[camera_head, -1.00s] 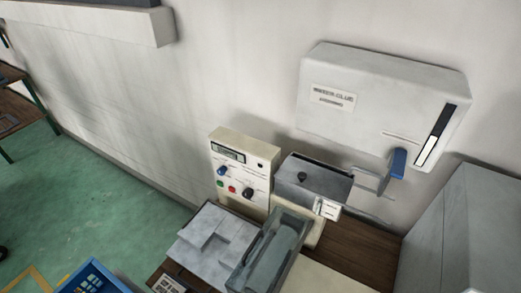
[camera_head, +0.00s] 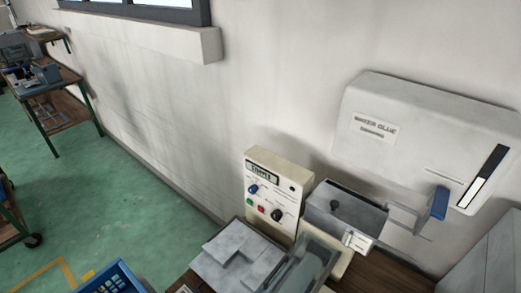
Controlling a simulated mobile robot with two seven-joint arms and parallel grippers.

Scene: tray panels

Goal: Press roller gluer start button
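The roller gluer stands on a wooden bench at the lower right of the head view. Its cream control panel (camera_head: 275,195) faces me, with a small display (camera_head: 262,171) at the top, a blue knob (camera_head: 253,189), a black knob (camera_head: 277,215), a green button (camera_head: 250,202) and a red button (camera_head: 261,209). The button labels are too small to read. A grey box with a black knob (camera_head: 345,212) sits to the panel's right, and a grey trough (camera_head: 305,268) lies in front, cut by the lower edge. Neither of my grippers is in view.
A white glue dispenser (camera_head: 425,140) with a blue lever (camera_head: 439,203) hangs on the wall above right. A grey cabinet (camera_head: 490,262) stands at the lower right corner. A blue crate (camera_head: 117,279) is at the lower left. Green floor (camera_head: 130,200) is open at left.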

